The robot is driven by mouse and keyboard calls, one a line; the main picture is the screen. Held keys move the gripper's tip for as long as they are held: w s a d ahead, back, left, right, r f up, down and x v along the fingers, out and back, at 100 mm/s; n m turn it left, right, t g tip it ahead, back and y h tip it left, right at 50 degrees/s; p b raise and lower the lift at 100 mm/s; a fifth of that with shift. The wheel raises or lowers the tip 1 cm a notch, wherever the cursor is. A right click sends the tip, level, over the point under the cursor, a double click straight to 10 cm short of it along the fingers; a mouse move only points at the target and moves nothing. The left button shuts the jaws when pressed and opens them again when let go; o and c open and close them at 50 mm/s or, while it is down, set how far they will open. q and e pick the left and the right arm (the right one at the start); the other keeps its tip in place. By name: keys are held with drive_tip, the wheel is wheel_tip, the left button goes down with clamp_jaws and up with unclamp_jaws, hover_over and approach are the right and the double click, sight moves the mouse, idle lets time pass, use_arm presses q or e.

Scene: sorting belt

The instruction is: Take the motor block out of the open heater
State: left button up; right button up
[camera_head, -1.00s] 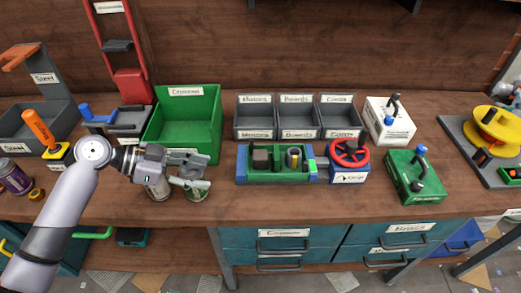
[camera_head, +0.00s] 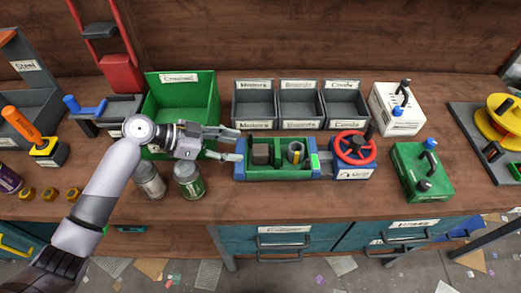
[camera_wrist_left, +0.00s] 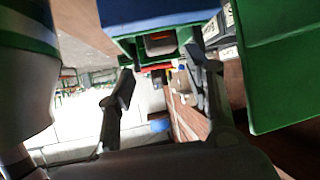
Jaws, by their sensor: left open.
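The open heater (camera_head: 322,172) is a green and blue housing in a vise-like fixture at the middle of the bench. Inside it, a dark brown block (camera_head: 260,154) sits in the left part, and a grey cylinder with a yellow piece (camera_head: 296,153) sits in the right part. No label shows which is the motor block. My left gripper (camera_head: 240,146) is open and empty, just left of the heater's left end, fingers pointing right. In the left wrist view, the blue end (camera_wrist_left: 160,18) lies ahead of the open fingers (camera_wrist_left: 165,92). My right gripper is not in view.
A green bin (camera_head: 208,92) stands behind my left gripper, and two cans (camera_head: 189,182) stand just in front of it. Three grey bins labelled Motors, Boards and Cords (camera_head: 300,107) stand behind the heater. A red handwheel (camera_head: 355,147) is at its right.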

sight(259, 149)
use_arm(q)
drive_tip(key=x, duration=0.3)
drive_tip(key=shift+w+d+f+p, duration=0.1)
drive_tip(key=shift+d+f+p, duration=0.1)
drive_tip(key=shift+d+p, duration=0.2)
drive_tip(key=shift+w+d, duration=0.1)
drive_tip(key=shift+d, duration=0.25)
drive_tip(key=p+x, duration=0.1)
drive_tip(key=x, duration=0.2)
drive_tip(key=shift+w+d+f+p, duration=0.1)
drive_tip(key=shift+w+d+p, duration=0.05)
drive_tip(key=shift+d+p, duration=0.2)
drive_tip(key=shift+d+f, duration=0.2)
drive_tip(key=shift+d, duration=0.05)
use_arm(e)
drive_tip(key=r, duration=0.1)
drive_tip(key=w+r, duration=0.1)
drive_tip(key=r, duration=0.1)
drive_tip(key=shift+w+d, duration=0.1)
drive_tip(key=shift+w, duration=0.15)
use_arm(q)
drive_tip(key=shift+c, duration=0.5)
clamp_jaws()
